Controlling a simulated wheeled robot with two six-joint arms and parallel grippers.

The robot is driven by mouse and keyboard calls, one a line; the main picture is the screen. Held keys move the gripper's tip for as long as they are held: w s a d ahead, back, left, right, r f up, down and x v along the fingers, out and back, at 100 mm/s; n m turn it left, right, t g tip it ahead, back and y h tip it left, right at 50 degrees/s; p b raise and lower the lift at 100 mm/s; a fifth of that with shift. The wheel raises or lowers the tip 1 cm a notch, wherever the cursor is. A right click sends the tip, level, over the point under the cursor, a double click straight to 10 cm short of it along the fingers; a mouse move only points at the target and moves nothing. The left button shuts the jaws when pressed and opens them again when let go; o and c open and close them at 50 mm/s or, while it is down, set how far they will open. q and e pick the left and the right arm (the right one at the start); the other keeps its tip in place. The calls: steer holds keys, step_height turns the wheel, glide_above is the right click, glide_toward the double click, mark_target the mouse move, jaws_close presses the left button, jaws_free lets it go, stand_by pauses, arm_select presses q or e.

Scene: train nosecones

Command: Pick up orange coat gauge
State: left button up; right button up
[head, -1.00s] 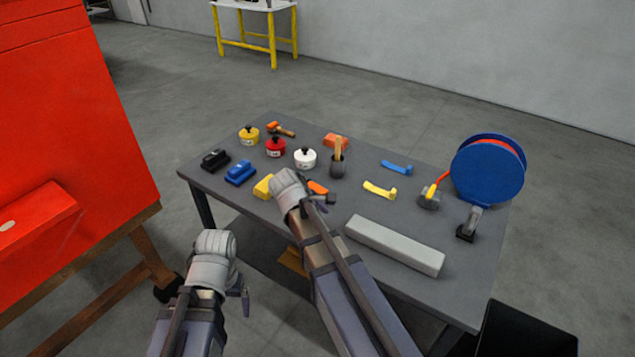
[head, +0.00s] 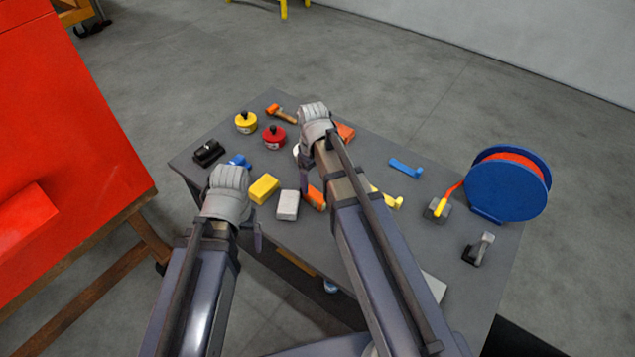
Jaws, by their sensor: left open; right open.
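A small orange item (head: 316,198), which looks like the orange coat gauge, lies on the grey table (head: 275,228) beside a white block, partly hidden by my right forearm. My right gripper (head: 313,110) is open over the table's far middle, beyond the orange item, in front of an orange-red block (head: 345,132). My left gripper (head: 229,176) is open near the table's front left edge, left of a yellow block. The fingertips of both are hard to make out from behind.
A yellow block (head: 263,189) and a white block (head: 288,205) lie between my arms. Yellow (head: 246,122) and red (head: 274,137) pots and an orange-headed tool (head: 281,113) stand behind. A blue reel (head: 510,184) stands at right. A red panel (head: 65,150) is at left.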

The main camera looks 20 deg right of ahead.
mark_target(314, 193)
steer(key=shift+f+b, duration=3.95)
steer(key=shift+b, duration=0.05)
steer(key=shift+r, duration=0.1)
jaws_close()
